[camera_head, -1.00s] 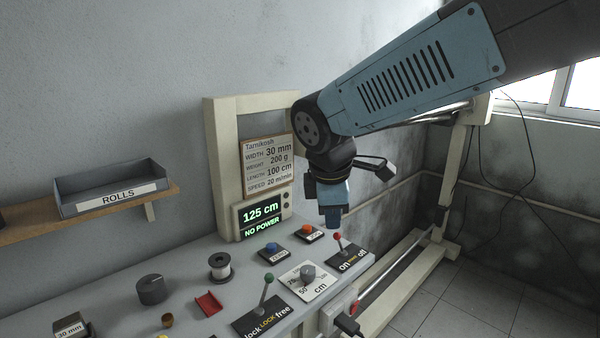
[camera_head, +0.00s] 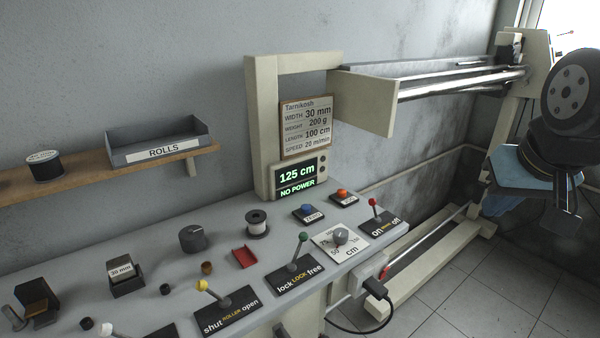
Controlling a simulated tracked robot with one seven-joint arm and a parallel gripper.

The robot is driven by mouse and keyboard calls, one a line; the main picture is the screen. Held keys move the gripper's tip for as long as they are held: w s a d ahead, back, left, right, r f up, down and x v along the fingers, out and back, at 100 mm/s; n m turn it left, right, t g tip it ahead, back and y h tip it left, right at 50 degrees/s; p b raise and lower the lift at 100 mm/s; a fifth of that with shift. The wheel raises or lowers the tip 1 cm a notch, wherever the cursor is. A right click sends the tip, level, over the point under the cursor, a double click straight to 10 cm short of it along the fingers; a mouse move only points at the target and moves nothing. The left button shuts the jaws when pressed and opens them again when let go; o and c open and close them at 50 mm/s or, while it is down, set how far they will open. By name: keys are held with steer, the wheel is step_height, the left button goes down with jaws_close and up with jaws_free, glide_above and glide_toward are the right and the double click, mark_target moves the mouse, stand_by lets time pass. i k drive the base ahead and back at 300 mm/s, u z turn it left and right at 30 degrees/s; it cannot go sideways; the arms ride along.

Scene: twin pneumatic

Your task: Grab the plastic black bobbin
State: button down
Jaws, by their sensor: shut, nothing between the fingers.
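A small spool with black flanges and a pale winding (camera_head: 257,223) stands upright on the grey console. A black roll with a pale labelled top (camera_head: 44,166) sits on the wooden shelf at the left. I cannot tell for sure which of these is the plastic black bobbin. My gripper (camera_head: 502,203), pale blue and dark, is at the right edge, over the floor beyond the console. It is shut and empty, far from both the spool and the roll. Its fingertips are hard to make out.
The console (camera_head: 232,208) carries a dark knob (camera_head: 192,238), a red holder (camera_head: 245,257), buttons and upright levers (camera_head: 302,243). A display (camera_head: 297,178) reads 125 cm and NO POWER. A grey ROLLS tray (camera_head: 158,148) is on the shelf. A beige frame (camera_head: 262,125) stands behind.

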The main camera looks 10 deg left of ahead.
mark_target(258, 226)
steer(key=z, duration=1)
steer(key=i, duration=0.1)
steer(key=u, duration=3.15)
steer(key=k, duration=0.85)
steer(key=z, duration=0.55)
steer(key=i, duration=0.8)
steer(key=z, duration=0.05)
